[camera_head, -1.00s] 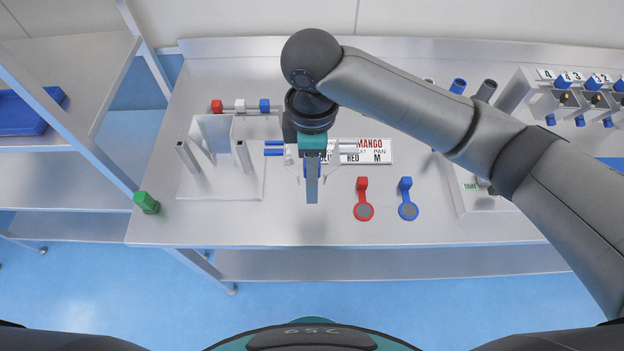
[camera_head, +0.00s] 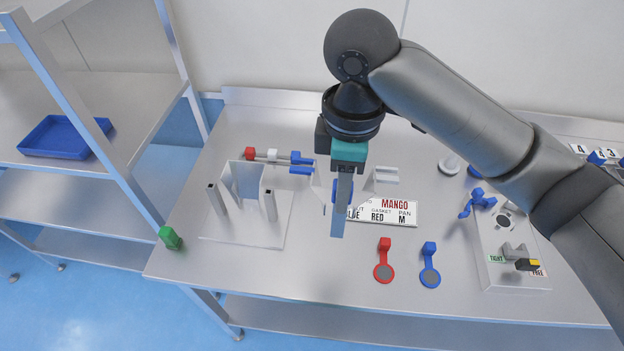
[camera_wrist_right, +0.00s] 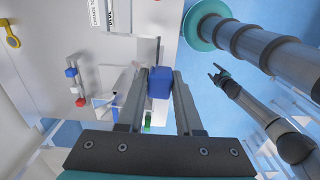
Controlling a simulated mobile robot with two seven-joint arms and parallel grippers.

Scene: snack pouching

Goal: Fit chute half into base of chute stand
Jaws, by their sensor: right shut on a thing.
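The chute stand has a flat grey base plate (camera_head: 240,232) at left of the bench in the head view, with two upright posts (camera_head: 269,205). One bent metal chute half (camera_head: 248,180) stands upright between the posts. My right gripper (camera_head: 341,195) is right of the stand, above the bench. It is shut on a blue block, seen between its fingers in the right wrist view (camera_wrist_right: 160,83). Pale angled plates show on both sides of the fingers and look like the held chute half (camera_head: 319,196). My left gripper (camera_wrist_right: 221,76) appears in the wrist view, apart from the bench, fingers spread.
A red paddle (camera_head: 384,262) and a blue paddle (camera_head: 429,266) lie in front.

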